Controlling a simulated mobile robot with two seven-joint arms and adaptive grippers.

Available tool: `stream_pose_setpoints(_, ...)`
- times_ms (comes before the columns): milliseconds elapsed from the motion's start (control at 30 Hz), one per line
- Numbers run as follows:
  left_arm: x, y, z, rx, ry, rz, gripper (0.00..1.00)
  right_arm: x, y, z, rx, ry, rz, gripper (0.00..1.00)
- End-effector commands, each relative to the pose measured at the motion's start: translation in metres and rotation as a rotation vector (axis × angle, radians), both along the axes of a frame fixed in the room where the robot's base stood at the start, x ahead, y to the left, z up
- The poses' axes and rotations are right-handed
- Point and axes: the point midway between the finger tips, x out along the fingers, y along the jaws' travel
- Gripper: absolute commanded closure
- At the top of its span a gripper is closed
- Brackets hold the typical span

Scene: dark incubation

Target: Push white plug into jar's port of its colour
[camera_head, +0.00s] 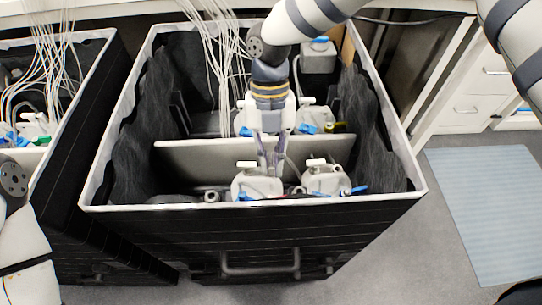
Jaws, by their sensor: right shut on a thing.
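My right gripper (270,166) points down into the front compartment of the black box, just over the front left jar (258,186). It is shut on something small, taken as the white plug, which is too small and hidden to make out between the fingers. I cannot make out the port colours. My left gripper is out of view; only part of my left arm shows at the left edge.
The black box has a pale rim (410,160) and a pale upright divider (190,152). Behind the divider are more jars with blue and yellow-green pieces, and hanging white tubes (222,50). Another black box stands at left. A blue-grey mat (490,205) lies on the floor at right.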

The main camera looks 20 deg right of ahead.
Motion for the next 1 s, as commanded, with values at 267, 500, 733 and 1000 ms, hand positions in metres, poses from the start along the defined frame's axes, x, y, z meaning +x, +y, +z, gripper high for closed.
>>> stream_pose_setpoints(267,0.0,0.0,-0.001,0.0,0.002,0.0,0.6,0.0,0.0,-0.002,0.0,0.0,0.0,0.65)
stream_pose_setpoints(500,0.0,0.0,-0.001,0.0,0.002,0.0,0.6,0.0,0.001,-0.002,0.002,-0.001,-0.001,0.65)
stream_pose_setpoints(733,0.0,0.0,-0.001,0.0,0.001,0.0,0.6,0.013,-0.003,0.03,0.002,-0.007,-0.004,0.65)
stream_pose_setpoints(1000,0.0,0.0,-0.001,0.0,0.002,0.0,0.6,0.034,-0.01,0.094,0.0,-0.004,-0.002,0.65)
